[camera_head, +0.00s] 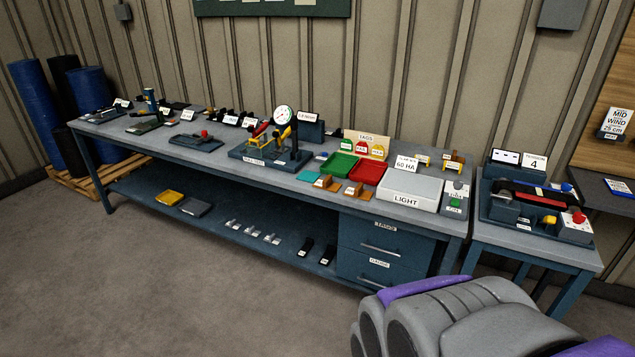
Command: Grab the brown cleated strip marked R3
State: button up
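Two small brown pieces lie near the front edge of the long bench (300,175), in front of the green and red trays: a left one (325,183) and a right one (356,190). Each has a small white label, too small to read. Another brown piece (454,159) stands at the back right of the bench, behind the light box. I cannot tell which of them is marked R3, or make out cleats. My gripper is not in view. Grey and purple parts of my own body fill the lower right.
A green tray (338,164), a red tray (368,172) and a LIGHT box (411,188) sit behind and beside the brown pieces. A gauge press (283,117) stands to their left. A side table (540,246) holds a machine (515,212). The floor before the bench is clear.

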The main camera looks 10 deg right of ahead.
aim_at(327, 184)
jog(key=i+j+z, duration=0.4)
jog(key=j, duration=0.15)
jog(key=j+z, duration=0.2)
jog(key=i+j+z, duration=0.2)
jog(key=j, duration=0.2)
jog(key=i+j+z, duration=0.3)
jog(key=i+j, duration=0.2)
jog(key=i+j+z, duration=0.2)
jog(key=j, duration=0.15)
jog(key=i+j+z, duration=0.3)
jog(key=j, duration=0.4)
jog(key=i+j+z, duration=0.15)
jog(key=j, duration=0.25)
jog(key=i+j+z, duration=0.15)
jog(key=j, duration=0.25)
jog(key=i, duration=0.1)
